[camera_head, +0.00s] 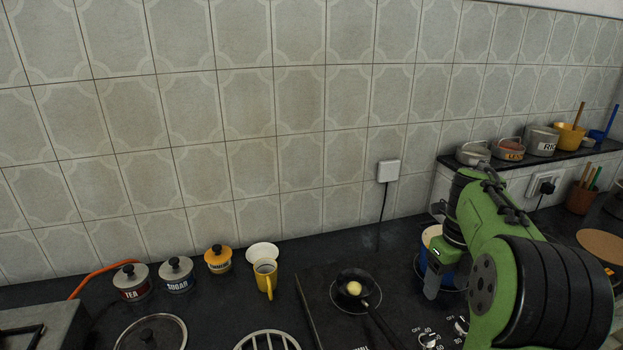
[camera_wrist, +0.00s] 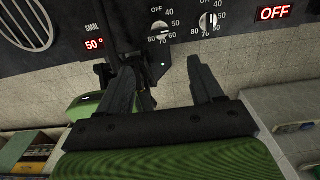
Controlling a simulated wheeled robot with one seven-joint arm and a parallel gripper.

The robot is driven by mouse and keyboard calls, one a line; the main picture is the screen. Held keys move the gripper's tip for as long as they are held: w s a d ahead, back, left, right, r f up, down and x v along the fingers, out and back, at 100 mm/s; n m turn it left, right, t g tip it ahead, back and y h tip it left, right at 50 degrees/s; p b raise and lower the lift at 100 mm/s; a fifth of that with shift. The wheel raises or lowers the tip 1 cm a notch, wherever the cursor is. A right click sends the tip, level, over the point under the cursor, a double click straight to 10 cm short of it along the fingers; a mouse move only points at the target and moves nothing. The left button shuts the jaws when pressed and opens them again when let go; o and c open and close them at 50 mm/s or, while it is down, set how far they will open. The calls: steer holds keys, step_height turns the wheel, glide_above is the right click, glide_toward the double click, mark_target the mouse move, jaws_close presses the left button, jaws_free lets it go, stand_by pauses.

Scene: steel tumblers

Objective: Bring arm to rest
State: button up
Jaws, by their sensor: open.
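My gripper (camera_head: 432,292) is at the end of my green arm, at the right of the head view. It hangs with its fingers down over the right part of the cooktop, in front of a blue pot that it partly hides. In the wrist view the two dark fingers of my gripper (camera_wrist: 165,72) are spread apart. Nothing shows between them except the stove front and floor behind. The gripper is open and empty.
A small black pan (camera_head: 350,300) holding something yellow sits left of my gripper. The blue pot (camera_head: 458,280) stands close behind it. A yellow mug (camera_head: 268,284) and jars (camera_head: 175,275) stand farther left. A shelf (camera_head: 475,168) with steel containers is behind my arm. Stove knobs (camera_wrist: 208,22) are close ahead.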

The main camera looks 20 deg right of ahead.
steer(key=s+a+r+n+t+h+p, duration=0.1)
steer(key=s+a+r+n, duration=0.25)
steer(key=a+n, duration=0.35)
steer(key=s+a+r+n+t+h+p, duration=0.1)
steer(key=s+a+r+n, duration=0.1)
steer(key=a+r+n, duration=0.35)
steer(key=s+a+f+n+t+y+p, duration=0.1)
steer(key=s+a+n, duration=0.4)
steer(key=n, duration=0.6)
steer(key=s+a+f+n+t+y, duration=0.1)
steer(key=s+a+n, duration=0.4)
steer(key=n, duration=0.7)
steer(key=shift+s+a+f+t+p, duration=0.25)
steer(key=shift+s+f+t+p, duration=0.3)
steer(key=shift+t, duration=0.25)
